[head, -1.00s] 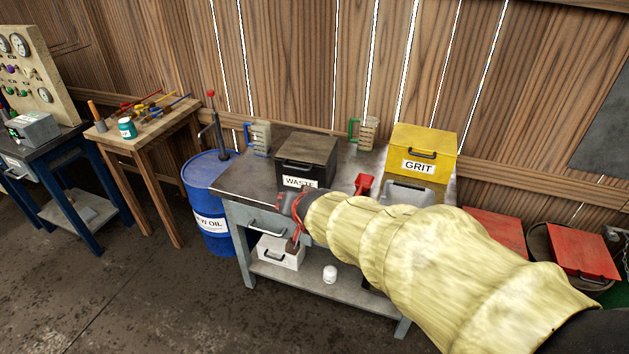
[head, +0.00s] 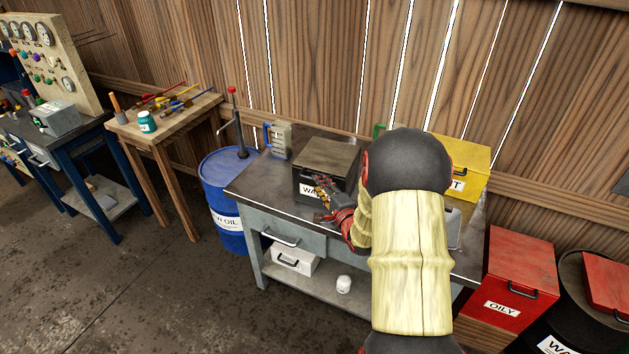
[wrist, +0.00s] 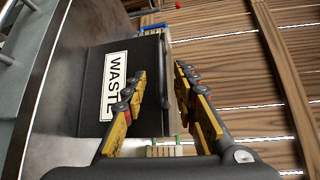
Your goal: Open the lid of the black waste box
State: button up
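The black waste box (head: 328,163) stands on the grey workbench, its lid down. Its white WASTE label (wrist: 115,86) shows in the wrist view, where the picture is turned on its side. My gripper (head: 322,186) is in front of the box in the head view, partly covering the label. In the wrist view my gripper (wrist: 160,85) has its two yellow-and-black fingers apart, with the front lid edge of the box between or just beyond them. I cannot tell whether the fingers touch the box.
The yellow grit box (head: 470,160) stands right of the waste box, partly behind my arm. A measuring jug (head: 280,140) is at the bench's back left. A blue oil drum (head: 225,175) stands left of the bench. A red oily box (head: 515,275) is at the right.

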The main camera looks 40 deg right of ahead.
jog(key=b+x, duration=0.1)
jog(key=x, duration=0.4)
jog(key=shift+s, duration=0.1)
jog(key=c, duration=0.4)
jog(key=c, duration=0.3)
grip_shut()
